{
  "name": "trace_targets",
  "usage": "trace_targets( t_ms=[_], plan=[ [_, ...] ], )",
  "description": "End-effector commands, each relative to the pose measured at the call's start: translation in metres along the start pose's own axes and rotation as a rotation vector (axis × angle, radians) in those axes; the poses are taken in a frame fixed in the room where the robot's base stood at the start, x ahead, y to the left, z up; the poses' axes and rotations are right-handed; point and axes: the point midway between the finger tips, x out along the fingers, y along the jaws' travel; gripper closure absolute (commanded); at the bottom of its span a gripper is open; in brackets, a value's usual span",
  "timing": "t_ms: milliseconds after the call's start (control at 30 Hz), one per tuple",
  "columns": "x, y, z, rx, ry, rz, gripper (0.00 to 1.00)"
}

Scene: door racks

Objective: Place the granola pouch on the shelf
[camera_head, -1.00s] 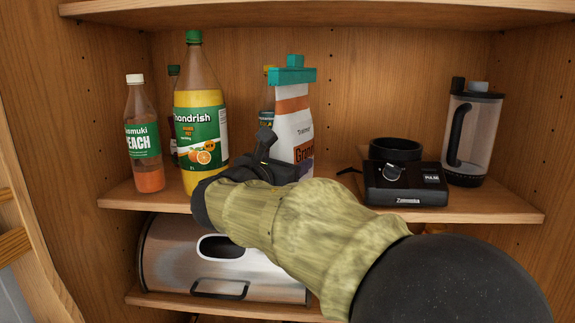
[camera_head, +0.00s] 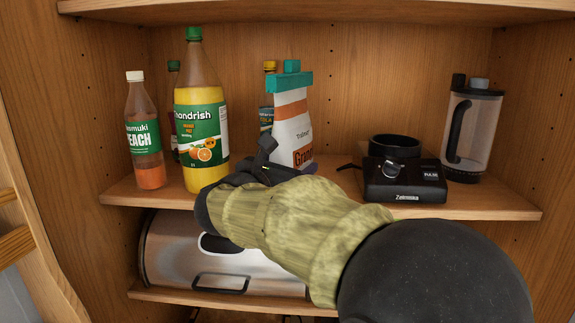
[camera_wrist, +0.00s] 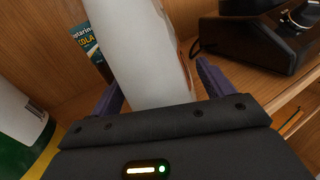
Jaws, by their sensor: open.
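The granola pouch (camera_head: 292,124) is white with an orange band and a teal top, and it stands on the middle shelf (camera_head: 460,203), leaning slightly. It also shows in the wrist view (camera_wrist: 140,50), between the two fingers. My gripper (camera_wrist: 158,88) is open, with one finger on each side of the pouch's lower part. A gap shows beside the right finger. In the head view my arm hides most of the gripper and the pouch's bottom, so contact with the shelf cannot be seen there.
A metal bread bin (camera_head: 165,260) sits on the shelf below.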

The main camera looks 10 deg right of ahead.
Motion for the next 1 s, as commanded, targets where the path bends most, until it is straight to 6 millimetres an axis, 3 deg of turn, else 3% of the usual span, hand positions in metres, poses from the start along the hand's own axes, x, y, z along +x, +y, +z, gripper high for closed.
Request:
trace_targets(
  t_ms=[167,700,1000],
  plan=[
    [-0.015,0.001,-0.002,0.002,-0.001,0.003,0.2],
    [-0.111,0.0,-0.002,0.001,0.0,0.001,0.2],
    [-0.12,0.0,0.001,0.0,0.0,-0.001,0.2]
  ],
)
